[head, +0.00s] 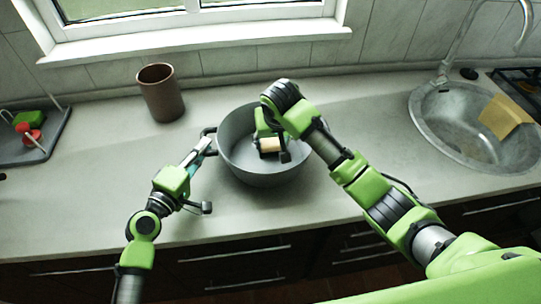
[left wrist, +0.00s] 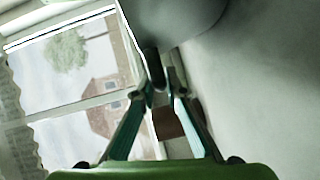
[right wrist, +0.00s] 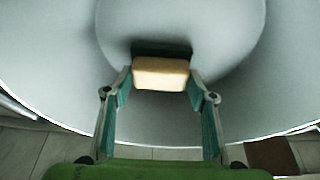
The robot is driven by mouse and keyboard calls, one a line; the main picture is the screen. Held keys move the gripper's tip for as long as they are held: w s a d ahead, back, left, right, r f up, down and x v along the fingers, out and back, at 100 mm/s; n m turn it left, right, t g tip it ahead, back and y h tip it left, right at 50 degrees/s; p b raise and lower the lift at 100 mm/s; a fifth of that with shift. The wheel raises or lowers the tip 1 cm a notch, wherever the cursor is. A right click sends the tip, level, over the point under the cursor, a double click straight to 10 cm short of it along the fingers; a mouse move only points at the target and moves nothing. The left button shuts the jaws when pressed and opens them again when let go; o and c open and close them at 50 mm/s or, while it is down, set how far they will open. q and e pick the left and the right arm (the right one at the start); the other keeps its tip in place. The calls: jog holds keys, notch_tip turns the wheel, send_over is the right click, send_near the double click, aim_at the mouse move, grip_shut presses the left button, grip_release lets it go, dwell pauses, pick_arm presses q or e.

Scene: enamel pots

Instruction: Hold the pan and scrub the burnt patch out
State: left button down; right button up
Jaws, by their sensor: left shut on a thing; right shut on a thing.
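The grey pan (head: 262,178) stands on the counter near its middle; its pale inside fills much of the right wrist view (right wrist: 50,62). My left gripper (head: 207,144) is shut on the pan's left handle (head: 207,130), a dark bar between the fingers in the left wrist view (left wrist: 152,63). My right gripper (right wrist: 160,80) reaches down inside the pan, shut on a sponge (right wrist: 160,72) with a tan body and a dark green side. The sponge is low over the pan floor; contact cannot be told. I see no clear burnt patch; the sponge and arm cover part of the floor.
A brown cup (head: 161,95) stands behind and left of the pan. A grey tray (head: 50,145) with red and green items lies far left. A metal sink (head: 440,130) with a yellow cloth (head: 504,116) is at right. Counter between pan and sink is clear.

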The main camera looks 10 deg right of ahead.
jog(key=shift+a, duration=2.55)
jog(key=shift+r, duration=0.1)
notch_tip(320, 180, up, 13)
jog(key=shift+d, duration=0.15)
jog(key=d, duration=1)
jog(key=shift+a, duration=0.1)
